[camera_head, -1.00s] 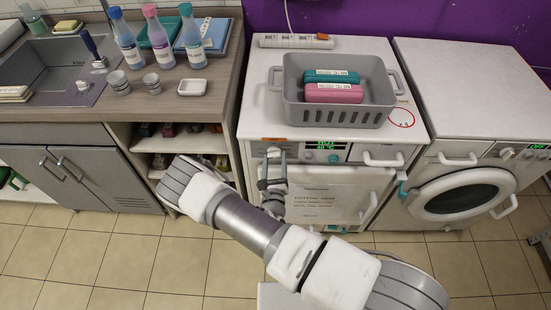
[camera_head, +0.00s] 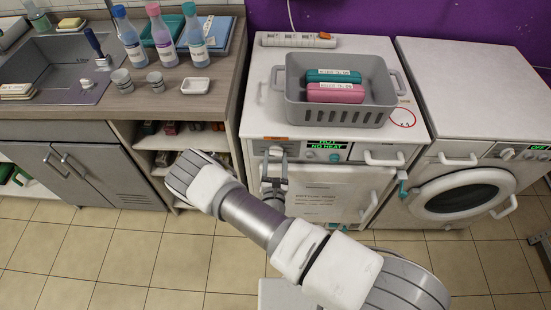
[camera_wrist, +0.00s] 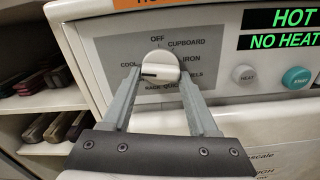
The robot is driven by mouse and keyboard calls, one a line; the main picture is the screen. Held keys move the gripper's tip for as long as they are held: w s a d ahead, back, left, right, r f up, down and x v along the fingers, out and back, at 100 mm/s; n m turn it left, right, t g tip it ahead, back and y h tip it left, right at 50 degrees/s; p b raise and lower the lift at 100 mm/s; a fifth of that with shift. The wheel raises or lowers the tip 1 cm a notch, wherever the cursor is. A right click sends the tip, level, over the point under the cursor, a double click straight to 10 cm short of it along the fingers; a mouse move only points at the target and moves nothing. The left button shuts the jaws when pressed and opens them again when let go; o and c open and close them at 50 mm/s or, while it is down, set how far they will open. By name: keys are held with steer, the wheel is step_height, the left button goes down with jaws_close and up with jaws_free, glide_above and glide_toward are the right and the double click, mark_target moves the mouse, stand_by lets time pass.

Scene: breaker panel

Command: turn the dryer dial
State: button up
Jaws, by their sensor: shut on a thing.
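The dryer dial (camera_wrist: 160,71) is a round white knob with a dark mark pointing left, on the side of the COOL label. Printed labels ring it, with OFF above and CUPBOARD and IRON to the upper right. My gripper (camera_wrist: 159,74) is shut on the dial, one finger on each side; the fingers hide some lower labels. In the head view, my gripper (camera_head: 274,158) reaches up to the left end of the dryer's front panel. The dryer's display (camera_wrist: 282,30) reads HOT above NO HEAT in green.
A HEAT button (camera_wrist: 244,76) and a teal START button (camera_wrist: 296,77) sit right of the dial. A grey basket (camera_head: 340,113) with two boxes stands on the dryer. Open shelves (camera_head: 183,142) are to the left, a round-door washer (camera_head: 465,193) to the right.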

steer(key=shift+w+r, duration=0.1)
steer(key=o, duration=1.3)
steer(key=shift+o, duration=0.2)
steer(key=shift+s, duration=0.2)
